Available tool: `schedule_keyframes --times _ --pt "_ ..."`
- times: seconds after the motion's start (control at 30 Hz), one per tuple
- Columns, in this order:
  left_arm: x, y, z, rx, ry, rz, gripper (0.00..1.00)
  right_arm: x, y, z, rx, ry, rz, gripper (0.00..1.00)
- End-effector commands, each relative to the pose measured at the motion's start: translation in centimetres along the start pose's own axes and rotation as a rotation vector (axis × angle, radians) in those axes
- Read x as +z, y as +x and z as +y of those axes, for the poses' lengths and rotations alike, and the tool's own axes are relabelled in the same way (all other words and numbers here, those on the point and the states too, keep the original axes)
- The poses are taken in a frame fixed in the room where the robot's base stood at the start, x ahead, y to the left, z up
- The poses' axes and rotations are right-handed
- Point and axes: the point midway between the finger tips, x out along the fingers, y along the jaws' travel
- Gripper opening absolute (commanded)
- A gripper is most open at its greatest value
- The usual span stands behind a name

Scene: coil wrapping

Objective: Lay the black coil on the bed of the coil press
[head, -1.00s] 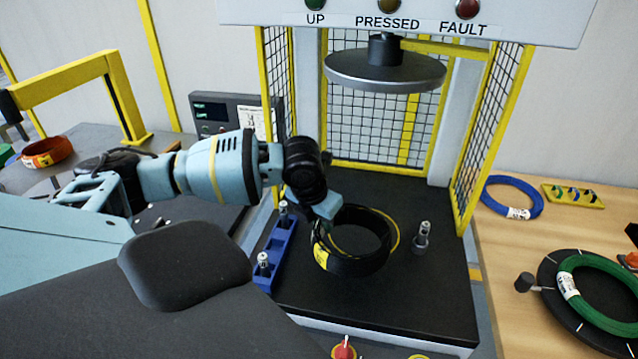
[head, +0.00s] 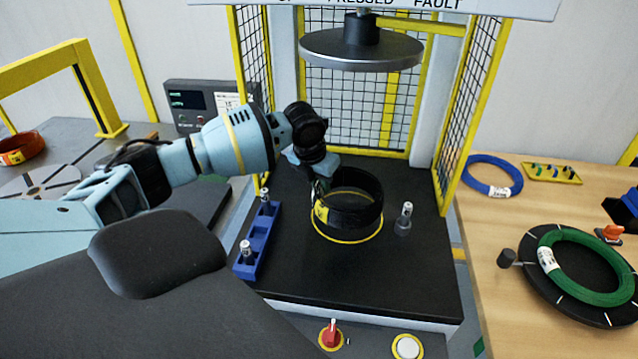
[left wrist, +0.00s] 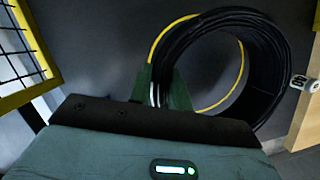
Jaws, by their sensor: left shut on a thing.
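The black coil (head: 362,218) has a yellow label and is near the middle of the press bed (head: 290,290). A yellow ring marking (head: 345,241) on the bed shows around the coil's lower edge. My left gripper (head: 318,192) is shut on the left side of the coil's wall. The left wrist view shows the coil (left wrist: 265,60) beside the green fingers (left wrist: 165,88), with the yellow ring (left wrist: 160,42) offset to the left of it. I cannot tell whether the coil touches the bed. The round press plate (head: 360,50) is raised above.
A blue holder (head: 258,243) with white-topped pieces lies left of the coil, and a small post (head: 404,220) stands right of it. Yellow mesh guards (head: 470,100) flank the bed. Blue (head: 493,175) and green (head: 590,267) coils lie on the right table. The front bed is clear.

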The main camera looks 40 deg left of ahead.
Motion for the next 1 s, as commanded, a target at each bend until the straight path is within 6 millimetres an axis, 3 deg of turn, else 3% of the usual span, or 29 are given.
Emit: schedule_keyframes --times 0.1,0.4,0.8,0.83,1.0 --pt "0.8 0.0 0.0 -0.005 -0.002 -0.009 0.0 0.0 0.0 0.1 0.0 -0.005 0.001 0.36" --pt "-0.2 3.0 0.1 -0.004 -0.002 -0.011 0.0 -0.4 -0.1 0.3 0.0 -0.013 0.008 0.36" --pt "-0.3 3.4 0.1 -0.004 -0.002 -0.01 0.0 -0.3 -0.1 0.3 0.0 -0.012 0.005 0.36" --pt "-0.6 3.7 0.1 0.0 0.0 -0.002 0.21 -0.3 -0.1 0.3 0.0 -0.011 0.005 0.36" --pt "-0.6 3.7 0.1 0.0 0.0 -0.002 0.41 -0.3 0.0 0.1 0.0 -0.005 0.006 0.36"
